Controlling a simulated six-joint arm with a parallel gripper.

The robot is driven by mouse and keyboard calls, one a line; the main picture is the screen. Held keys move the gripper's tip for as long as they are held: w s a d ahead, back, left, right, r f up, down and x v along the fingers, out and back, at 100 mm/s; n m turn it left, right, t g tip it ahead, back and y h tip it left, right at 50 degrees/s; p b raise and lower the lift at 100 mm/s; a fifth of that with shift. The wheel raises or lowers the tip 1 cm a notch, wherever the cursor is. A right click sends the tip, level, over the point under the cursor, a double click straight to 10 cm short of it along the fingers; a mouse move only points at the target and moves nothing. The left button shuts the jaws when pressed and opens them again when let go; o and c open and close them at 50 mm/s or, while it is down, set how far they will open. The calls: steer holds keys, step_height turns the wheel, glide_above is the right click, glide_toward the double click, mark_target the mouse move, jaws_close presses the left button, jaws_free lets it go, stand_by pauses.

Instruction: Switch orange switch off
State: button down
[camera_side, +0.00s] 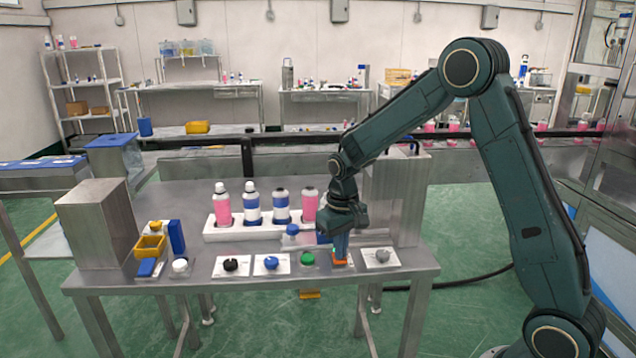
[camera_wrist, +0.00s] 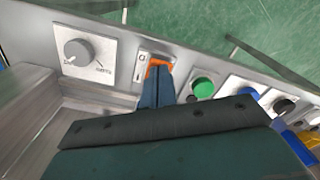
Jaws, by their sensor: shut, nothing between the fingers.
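The orange switch (camera_side: 338,262) sits on a small light plate on the front part of the metal table, between the green button and the grey knob. In the wrist view the orange switch (camera_wrist: 158,63) shows just beyond my fingertips, and its lower part is hidden by them. My gripper (camera_side: 340,250) points down and is shut, with its blue fingers together and nothing between them. In the wrist view my gripper (camera_wrist: 156,75) is right at the switch, touching or nearly so. I cannot tell which way the switch is set.
A grey knob (camera_side: 381,256) is right of the switch. A green button (camera_side: 307,259), blue knob (camera_side: 271,262) and black knob (camera_side: 230,264) are to its left. Bottles stand in a white rack (camera_side: 240,232) behind. A metal box (camera_side: 97,224) is at the left.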

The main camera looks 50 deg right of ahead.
steer(key=shift+f, duration=0.5)
stand_by(0.5)
steer(key=shift+r, duration=2.8)
steer(key=shift+r, duration=0.15)
step_height(320, 180, up, 5)
steer(key=shift+f, duration=0.15)
steer(key=shift+s, duration=0.1)
